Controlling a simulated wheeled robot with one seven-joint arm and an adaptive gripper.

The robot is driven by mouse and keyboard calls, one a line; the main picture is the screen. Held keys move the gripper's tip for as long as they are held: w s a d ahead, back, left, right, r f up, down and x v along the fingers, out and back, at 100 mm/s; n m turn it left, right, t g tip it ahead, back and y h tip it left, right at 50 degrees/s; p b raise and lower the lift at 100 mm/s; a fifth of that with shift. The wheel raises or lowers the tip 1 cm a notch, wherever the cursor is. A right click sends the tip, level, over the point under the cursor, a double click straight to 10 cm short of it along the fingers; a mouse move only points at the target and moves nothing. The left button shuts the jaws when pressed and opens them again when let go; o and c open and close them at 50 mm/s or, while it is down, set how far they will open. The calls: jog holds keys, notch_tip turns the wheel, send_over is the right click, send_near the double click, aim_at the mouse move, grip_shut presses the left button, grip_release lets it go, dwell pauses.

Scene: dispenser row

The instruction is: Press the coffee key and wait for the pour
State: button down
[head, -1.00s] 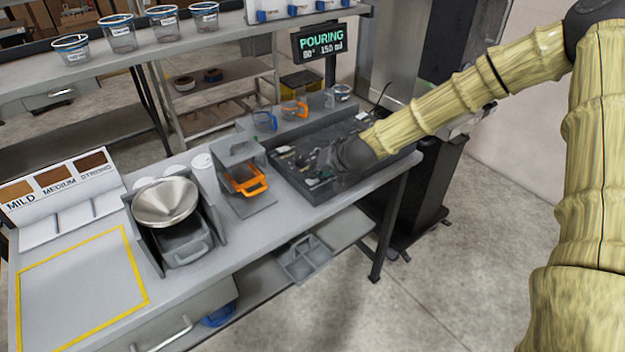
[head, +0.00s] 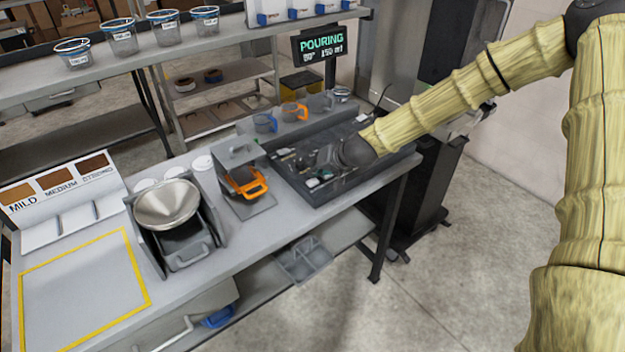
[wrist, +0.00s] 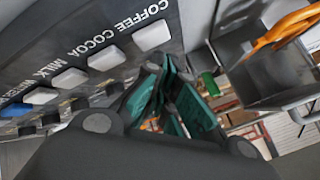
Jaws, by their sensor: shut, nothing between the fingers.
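The dark key panel (wrist: 60,50) shows in the wrist view, with its lettering upside down: COFFEE, COCOA, MILK and a partly hidden label. The white coffee key (wrist: 152,36) is at the panel's right end, beside the cocoa key (wrist: 106,58). My gripper (wrist: 168,95) is shut and empty, with its green-padded fingertips close to the coffee key. I cannot tell whether they touch it. In the head view my gripper (head: 327,160) is over the dark tray, small and unclear. The display (head: 322,44) reads POURING, with 150 ml below.
The dark tray (head: 340,192) sits at the bench's right end. Coloured-handled jugs (head: 294,111) line the back. The yellow-framed area (head: 80,285) is clear.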

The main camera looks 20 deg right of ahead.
aim_at(315, 179)
dwell(0.3)
jog(key=shift+r+p, duration=1.75)
jog(key=shift+r, duration=0.8)
